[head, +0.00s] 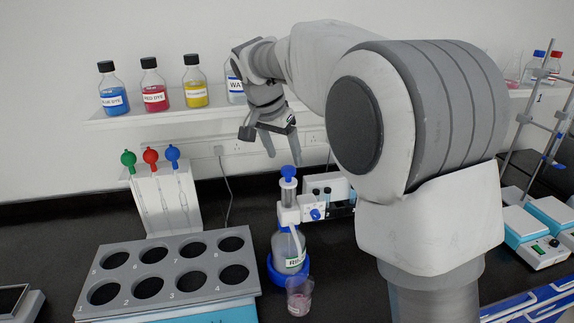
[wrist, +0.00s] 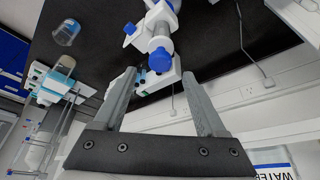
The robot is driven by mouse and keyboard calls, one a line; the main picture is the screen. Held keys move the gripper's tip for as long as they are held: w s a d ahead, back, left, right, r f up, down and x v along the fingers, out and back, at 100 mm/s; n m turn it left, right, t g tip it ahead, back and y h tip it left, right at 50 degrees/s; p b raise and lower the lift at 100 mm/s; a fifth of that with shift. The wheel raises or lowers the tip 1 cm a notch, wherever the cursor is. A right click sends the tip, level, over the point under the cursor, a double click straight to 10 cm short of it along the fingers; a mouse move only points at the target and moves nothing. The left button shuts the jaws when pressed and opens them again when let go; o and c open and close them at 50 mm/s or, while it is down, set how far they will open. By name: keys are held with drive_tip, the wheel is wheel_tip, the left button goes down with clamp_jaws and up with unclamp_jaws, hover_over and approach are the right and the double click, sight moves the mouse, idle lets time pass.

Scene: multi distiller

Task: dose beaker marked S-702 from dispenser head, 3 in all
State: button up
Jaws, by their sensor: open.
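The bottle-top dispenser head (head: 289,206), white with a blue plunger knob, sits on a clear bottle in a blue ring holder (head: 273,272). In the wrist view its blue knob (wrist: 160,57) shows beyond the fingers. A small clear beaker (head: 299,297) with a little pinkish content stands in front of the bottle, below the outlet. No S-702 mark is readable on it. My gripper (head: 257,146) is open and empty, above and slightly left of the plunger knob, not touching it. Its fingers (wrist: 157,74) point toward the dispenser in the wrist view.
A grey rack (head: 140,252) with numbered, empty holes stands at front left. A stand with pipettes (head: 165,200) is behind it. Dye bottles (head: 153,88) line the wall shelf. Another clear vessel (wrist: 66,32) stands on the bench. Stirrer units (head: 535,235) are at right.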

sight(288, 168)
drive_tip(key=shift+x, duration=2.15)
drive_tip(key=shift+c, duration=0.3)
clamp_jaws()
